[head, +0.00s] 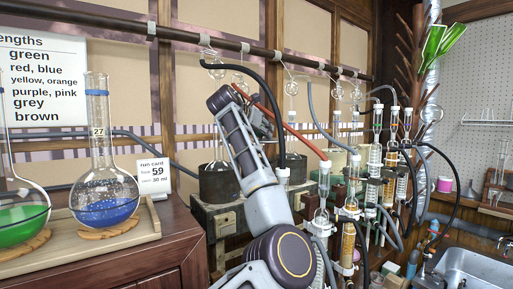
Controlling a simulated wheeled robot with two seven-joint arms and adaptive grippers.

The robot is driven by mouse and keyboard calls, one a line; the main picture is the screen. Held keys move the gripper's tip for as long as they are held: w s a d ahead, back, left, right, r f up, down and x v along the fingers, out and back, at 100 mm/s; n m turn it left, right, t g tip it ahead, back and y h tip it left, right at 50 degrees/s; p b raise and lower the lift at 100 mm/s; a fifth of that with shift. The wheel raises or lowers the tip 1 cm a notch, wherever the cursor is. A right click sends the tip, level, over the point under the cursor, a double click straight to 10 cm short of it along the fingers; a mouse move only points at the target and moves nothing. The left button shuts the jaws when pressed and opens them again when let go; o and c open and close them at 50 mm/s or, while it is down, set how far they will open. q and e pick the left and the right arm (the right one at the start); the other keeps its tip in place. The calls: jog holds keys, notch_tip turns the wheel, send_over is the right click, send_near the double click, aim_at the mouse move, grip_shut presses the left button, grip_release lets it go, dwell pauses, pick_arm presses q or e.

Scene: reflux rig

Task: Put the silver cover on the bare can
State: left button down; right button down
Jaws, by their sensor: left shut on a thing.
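My left gripper (262,122) is raised in front of the rack at the middle of the head view. I cannot pick out the silver cover. A dark can-like holder (218,184) with a clear flask in it stands on a block just left of my forearm. A second dark holder (293,166) shows partly behind my arm to the right. I cannot tell which can is the bare one. My right gripper is out of view.
A blue flask (104,208) and a green flask (18,213) stand on a wooden tray (148,229) at the left, near a run card (154,178). Glass columns (374,160) and hoses crowd the right. A sink (476,268) is at lower right. A horizontal rail (180,34) crosses above.

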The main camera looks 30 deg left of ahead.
pick_arm(q)
jog(key=shift+w+a, duration=0.2)
jog(key=shift+a, duration=0.3)
jog(key=shift+w+a, duration=0.2)
jog(key=shift+a, duration=0.3)
jog(key=shift+w+a+p, duration=0.2)
jog(key=shift+a+p, duration=0.05)
jog(key=shift+a, duration=0.25)
jog(key=shift+w+a+p, duration=0.15)
jog(key=shift+a+p, duration=0.05)
jog(key=shift+a, duration=0.25)
jog(key=shift+f, duration=1.55)
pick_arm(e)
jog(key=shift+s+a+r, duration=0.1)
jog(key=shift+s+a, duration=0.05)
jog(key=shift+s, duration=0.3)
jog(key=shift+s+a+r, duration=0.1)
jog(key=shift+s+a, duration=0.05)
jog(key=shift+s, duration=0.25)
